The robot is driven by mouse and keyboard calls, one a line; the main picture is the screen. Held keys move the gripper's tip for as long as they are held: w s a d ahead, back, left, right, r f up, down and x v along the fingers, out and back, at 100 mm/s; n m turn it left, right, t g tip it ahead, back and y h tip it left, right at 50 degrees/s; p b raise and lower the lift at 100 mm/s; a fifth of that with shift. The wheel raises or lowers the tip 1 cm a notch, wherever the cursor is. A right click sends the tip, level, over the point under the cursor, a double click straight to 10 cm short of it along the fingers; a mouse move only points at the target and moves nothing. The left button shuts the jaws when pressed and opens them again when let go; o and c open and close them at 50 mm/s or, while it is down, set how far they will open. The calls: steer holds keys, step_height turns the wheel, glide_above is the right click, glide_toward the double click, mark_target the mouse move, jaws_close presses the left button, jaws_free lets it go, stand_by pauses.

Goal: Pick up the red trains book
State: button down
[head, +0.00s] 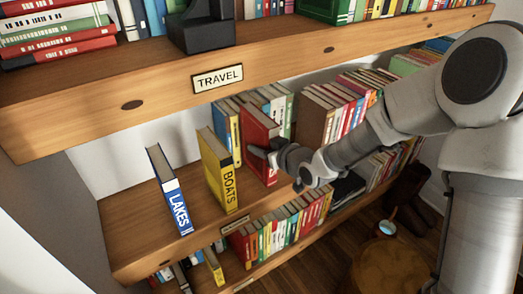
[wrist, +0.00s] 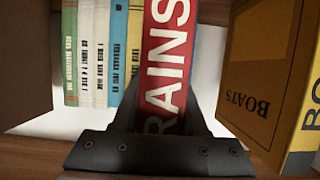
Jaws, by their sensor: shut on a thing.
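The red trains book (head: 257,135) stands upright on the middle shelf, to the right of the yellow boats book. In the wrist view its red spine (wrist: 169,52) with white letters reading "RAINS" rises between my fingers. My gripper (head: 259,153) reaches in from the right in the head view and is at the lower spine. In the wrist view my gripper (wrist: 165,115) is shut on the book, one finger on each side. The lower end of the spine is hidden by the gripper.
The yellow boats book (head: 219,172) stands close on the left, and the blue lakes book (head: 168,190) stands farther left. Several books (wrist: 95,50) stand behind. A brown block of books (head: 318,112) is on the right. The upper shelf (head: 130,90) with a travel label overhangs.

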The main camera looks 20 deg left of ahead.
steer(key=w+d+r+p, duration=0.1)
steer(key=d+r+p, duration=0.4)
steer(key=d+r, duration=0.3)
steer(key=d, duration=0.3)
steer(key=shift+d, duration=0.25)
